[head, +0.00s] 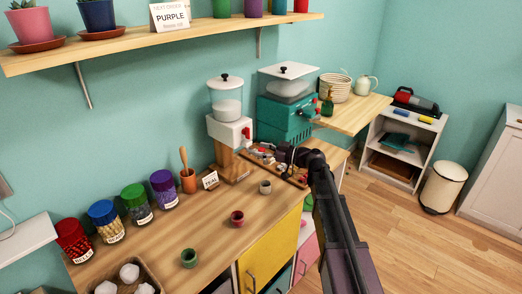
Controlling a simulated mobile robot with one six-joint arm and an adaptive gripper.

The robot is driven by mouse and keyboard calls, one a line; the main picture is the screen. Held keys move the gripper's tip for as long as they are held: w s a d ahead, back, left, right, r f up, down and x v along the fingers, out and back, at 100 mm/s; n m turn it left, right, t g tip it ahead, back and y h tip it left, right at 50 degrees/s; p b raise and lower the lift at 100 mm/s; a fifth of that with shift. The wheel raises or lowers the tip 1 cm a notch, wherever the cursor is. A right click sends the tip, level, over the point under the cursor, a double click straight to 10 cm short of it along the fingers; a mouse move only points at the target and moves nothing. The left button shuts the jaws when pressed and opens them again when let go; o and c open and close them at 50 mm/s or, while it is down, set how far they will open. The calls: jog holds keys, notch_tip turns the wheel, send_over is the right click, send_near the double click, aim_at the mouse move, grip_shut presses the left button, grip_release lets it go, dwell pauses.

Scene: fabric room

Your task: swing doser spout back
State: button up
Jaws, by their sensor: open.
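A white doser (229,131) with a clear lidded hopper and a red part on its front stands on a wooden block at the back of the bench. A teal machine (284,118) with a clear hopper stands to its right, behind my arm. I cannot tell which small part is the spout or how it is turned. My gripper (277,151) is small and dark in the head view, in front of the teal machine and right of the white doser. Its fingers look empty, and I cannot tell whether they touch anything.
A tray (296,182) of small items lies under my gripper. Grey (265,187), maroon (237,218) and green (189,258) cups stand on the bench (205,225). Several color jars (163,189) line the wall. A wooden shelf (170,40) hangs above. Open floor lies right.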

grip_shut()
jog(key=shift+a, duration=0.2)
jog(key=shift+d, duration=0.25)
jog(key=shift+s+m+t, duration=0.1)
jog(key=shift+m+t, duration=0.2)
jog(key=shift+t, duration=0.2)
